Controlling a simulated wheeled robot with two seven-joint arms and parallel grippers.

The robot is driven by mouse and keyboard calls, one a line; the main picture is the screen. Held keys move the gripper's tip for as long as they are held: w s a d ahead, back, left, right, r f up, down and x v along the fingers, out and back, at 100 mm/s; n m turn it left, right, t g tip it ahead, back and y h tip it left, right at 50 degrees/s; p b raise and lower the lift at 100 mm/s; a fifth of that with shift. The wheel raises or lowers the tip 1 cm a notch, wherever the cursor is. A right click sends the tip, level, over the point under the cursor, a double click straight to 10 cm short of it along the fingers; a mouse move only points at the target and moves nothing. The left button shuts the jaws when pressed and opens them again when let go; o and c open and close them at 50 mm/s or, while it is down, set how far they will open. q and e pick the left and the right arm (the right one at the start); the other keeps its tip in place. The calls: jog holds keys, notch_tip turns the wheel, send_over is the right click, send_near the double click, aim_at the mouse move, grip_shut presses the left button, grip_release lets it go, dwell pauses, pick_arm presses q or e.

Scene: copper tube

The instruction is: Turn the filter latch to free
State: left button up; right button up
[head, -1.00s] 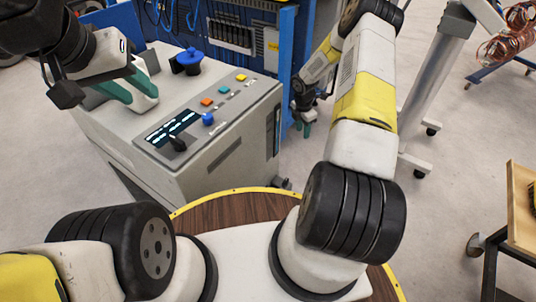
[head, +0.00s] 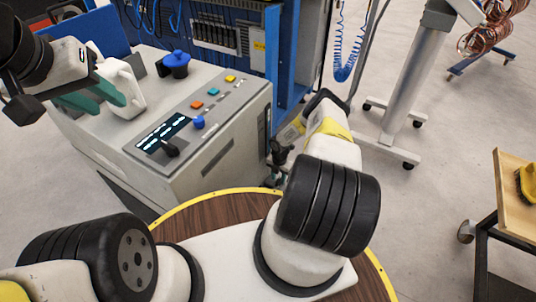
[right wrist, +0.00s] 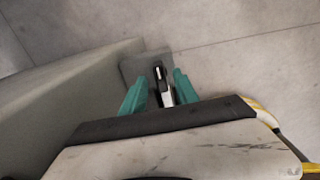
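A small dark and white lever, likely the filter latch (right wrist: 162,88), stands on a grey plate (right wrist: 133,67) beside the machine's side in the right wrist view. My right gripper (right wrist: 158,84) is open, with one green finger on each side of the lever; I cannot tell if they touch it. In the head view my right gripper (head: 274,178) is low by the machine's right corner, its fingers hard to see. My left gripper (head: 92,99) is open, its green fingers apart above the machine top.
A white handled object (head: 130,95) is by my left fingers. A blue frame (head: 285,60) stands behind. A wooden cart (head: 515,190) stands right.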

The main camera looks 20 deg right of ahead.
jog(key=shift+f, duration=0.7)
grip_shut()
jog(key=shift+d, duration=0.1)
dwell(0.9)
